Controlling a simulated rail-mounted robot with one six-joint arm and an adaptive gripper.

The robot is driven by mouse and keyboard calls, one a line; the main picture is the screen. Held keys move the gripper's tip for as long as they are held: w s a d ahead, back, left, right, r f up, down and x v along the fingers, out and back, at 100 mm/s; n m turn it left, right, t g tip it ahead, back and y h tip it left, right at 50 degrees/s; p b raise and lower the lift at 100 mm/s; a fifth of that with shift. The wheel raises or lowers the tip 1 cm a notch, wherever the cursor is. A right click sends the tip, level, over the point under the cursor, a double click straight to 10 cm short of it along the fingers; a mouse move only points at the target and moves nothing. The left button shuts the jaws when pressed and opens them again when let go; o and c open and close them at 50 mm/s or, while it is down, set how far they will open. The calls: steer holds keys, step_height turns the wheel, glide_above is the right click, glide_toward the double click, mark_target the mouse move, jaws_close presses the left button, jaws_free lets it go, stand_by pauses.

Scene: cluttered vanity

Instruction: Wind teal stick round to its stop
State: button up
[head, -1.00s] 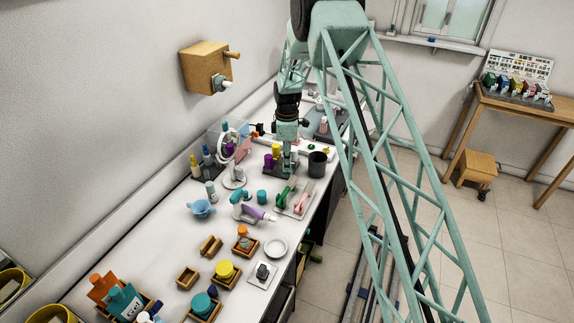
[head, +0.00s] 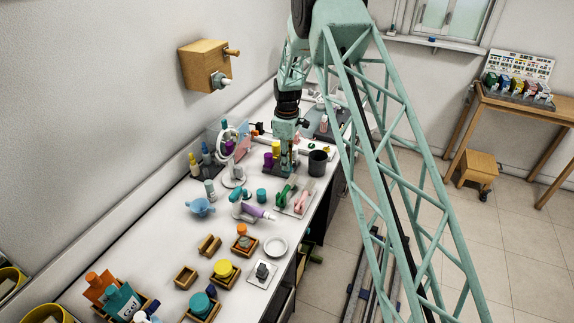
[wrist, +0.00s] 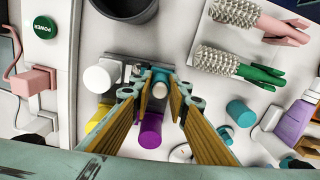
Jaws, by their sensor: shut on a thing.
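The teal stick (wrist: 160,75) stands between my fingertips in the wrist view, with a pale round end facing the camera. My gripper (wrist: 160,92) is shut on it from above, one finger on each side. In the head view my gripper (head: 286,166) is down at the dark rack (head: 271,173), and the teal stick is hidden there. A purple stick (wrist: 151,131), a yellow stick (wrist: 97,119) and a white-topped stick (wrist: 97,79) stand close around it. No mark showing how far the stick is turned can be made out.
A dark cup (head: 317,162) stands just right of the rack. A pink brush and a green brush (wrist: 240,67) lie on a tray nearby. A small teal cylinder (wrist: 241,113) and a round mirror (head: 232,150) stand close. The counter's right edge is near.

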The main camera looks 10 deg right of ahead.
steer(key=m+b, duration=0.2)
steer(key=m, duration=0.3)
steer(key=shift+m+b, duration=0.8)
steer(key=shift+m, duration=2)
steer(key=shift+m+b, duration=0.5)
steer(key=shift+m, duration=4.2)
steer(key=shift+m+b, duration=0.3)
steer(key=shift+m, duration=0.2)
steer(key=o, duration=0.9)
steer(key=shift+r, duration=0.15)
steer(key=shift+r, duration=5.9)
